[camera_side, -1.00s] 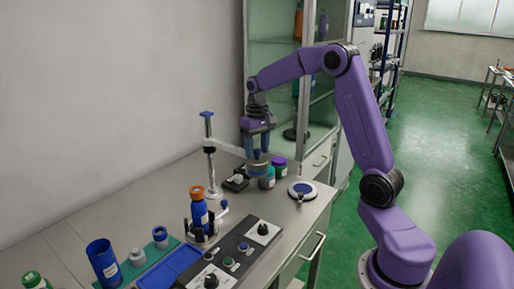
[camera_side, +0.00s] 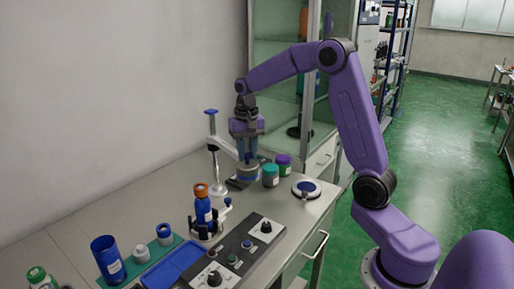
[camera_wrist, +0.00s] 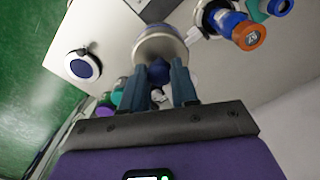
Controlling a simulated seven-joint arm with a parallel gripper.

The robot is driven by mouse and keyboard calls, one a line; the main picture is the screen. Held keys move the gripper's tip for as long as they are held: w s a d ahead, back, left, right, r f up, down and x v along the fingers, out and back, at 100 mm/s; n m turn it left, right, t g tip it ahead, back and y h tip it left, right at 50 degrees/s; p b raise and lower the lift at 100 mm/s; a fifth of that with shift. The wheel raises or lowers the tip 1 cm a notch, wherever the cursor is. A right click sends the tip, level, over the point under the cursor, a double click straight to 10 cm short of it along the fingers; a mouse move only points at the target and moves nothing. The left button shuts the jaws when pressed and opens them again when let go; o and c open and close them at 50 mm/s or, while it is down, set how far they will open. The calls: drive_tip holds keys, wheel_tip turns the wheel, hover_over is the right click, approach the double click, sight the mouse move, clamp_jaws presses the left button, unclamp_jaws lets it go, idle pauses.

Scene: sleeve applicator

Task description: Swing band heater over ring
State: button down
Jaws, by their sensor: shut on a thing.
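The band heater (camera_side: 248,173) is a short grey drum at the end of a white swing arm (camera_side: 226,148) on an upright post (camera_side: 213,160) with a blue top. My gripper (camera_side: 247,157) points down and is shut on the heater's blue knob. In the wrist view the knob (camera_wrist: 158,72) sits between the fingers (camera_wrist: 158,85), with the round heater (camera_wrist: 160,42) beyond. A blue bottle with an orange ring-like top (camera_side: 201,190) stands upright in a holder, left of and nearer than the heater. The heater is apart from it. I cannot tell which part is the task's ring.
Teal-capped (camera_side: 271,176) and purple-capped (camera_side: 284,164) jars stand right of the heater. A white dish with a blue ring (camera_side: 306,188) lies near the bench edge. A control panel (camera_side: 238,258), blue tray (camera_side: 172,266) and blue cup (camera_side: 107,258) occupy the front.

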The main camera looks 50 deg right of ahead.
drive_tip(key=w+a+m, duration=0.8)
drive_tip(key=w+a, duration=0.1)
drive_tip(key=a, duration=0.3)
drive_tip(key=shift+w, duration=0.15)
drive_tip(key=shift+w+r, duration=0.1)
drive_tip(key=c, duration=0.9)
unclamp_jaws()
drive_tip(key=shift+o, duration=0.2)
wheel_tip(320, 180, up, 17)
drive_tip(key=shift+r, duration=0.15)
